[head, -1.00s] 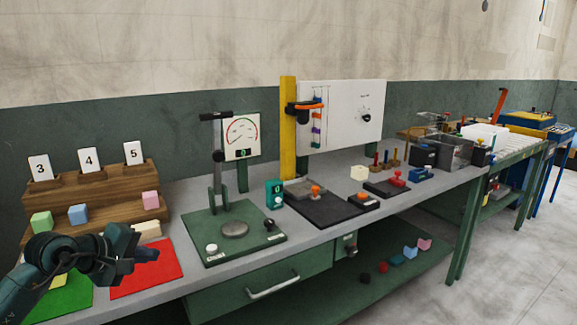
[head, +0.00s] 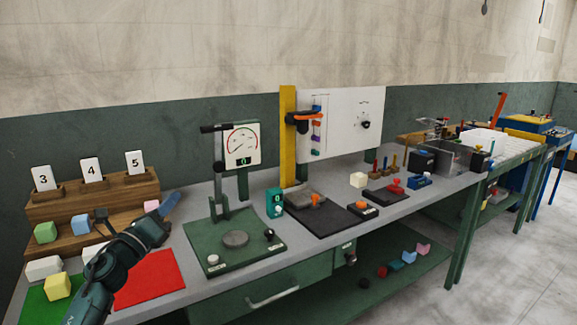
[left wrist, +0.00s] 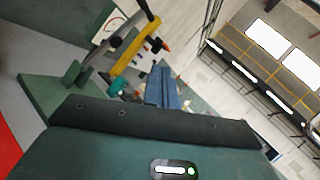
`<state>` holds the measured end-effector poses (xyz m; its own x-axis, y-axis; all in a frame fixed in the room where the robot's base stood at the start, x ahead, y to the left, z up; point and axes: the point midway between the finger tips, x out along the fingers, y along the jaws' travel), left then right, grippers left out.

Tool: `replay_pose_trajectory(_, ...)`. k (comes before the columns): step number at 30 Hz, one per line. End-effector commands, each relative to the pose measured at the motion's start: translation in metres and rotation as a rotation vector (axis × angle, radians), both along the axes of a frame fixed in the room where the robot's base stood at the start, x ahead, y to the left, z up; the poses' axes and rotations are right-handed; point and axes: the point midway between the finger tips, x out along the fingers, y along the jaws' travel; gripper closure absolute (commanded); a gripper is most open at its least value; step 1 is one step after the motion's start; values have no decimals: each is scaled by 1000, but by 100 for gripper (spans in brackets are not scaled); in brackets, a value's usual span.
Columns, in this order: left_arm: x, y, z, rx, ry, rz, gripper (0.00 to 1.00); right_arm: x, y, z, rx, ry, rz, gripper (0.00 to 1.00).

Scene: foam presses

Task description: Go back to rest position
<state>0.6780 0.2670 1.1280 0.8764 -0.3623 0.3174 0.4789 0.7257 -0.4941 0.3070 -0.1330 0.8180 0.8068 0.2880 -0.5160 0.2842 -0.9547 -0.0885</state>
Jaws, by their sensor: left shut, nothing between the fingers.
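My left gripper (head: 169,203) is raised in front of the wooden stepped rack (head: 60,206), to the left of the green press (head: 235,240). Its blue-grey fingers are together with nothing between them, pointing up and to the right. In the left wrist view the closed fingers (left wrist: 164,88) point toward the bench's far part and touch nothing. My left forearm crosses in front of the green mat (head: 38,309) and the red mat (head: 152,279). My right gripper is in neither view.
A green cube (head: 45,232), a blue cube (head: 81,224) and a partly hidden pink cube (head: 151,206) sit on the rack. A yellow block (head: 57,286) and white blocks (head: 43,267) are near the green mat. A yellow post (head: 288,138) stands behind the presses.

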Motion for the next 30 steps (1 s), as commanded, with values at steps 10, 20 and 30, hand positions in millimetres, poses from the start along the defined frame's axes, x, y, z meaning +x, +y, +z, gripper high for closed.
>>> replay_pose_trajectory(10,19,85,-26,-1503,339,-20,100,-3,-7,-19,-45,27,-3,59)
replay_pose_trajectory(20,2,70,-115,-2189,579,20,100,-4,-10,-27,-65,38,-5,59)
replay_pose_trajectory(30,-110,-10,-246,-2211,831,142,100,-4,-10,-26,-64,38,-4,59)
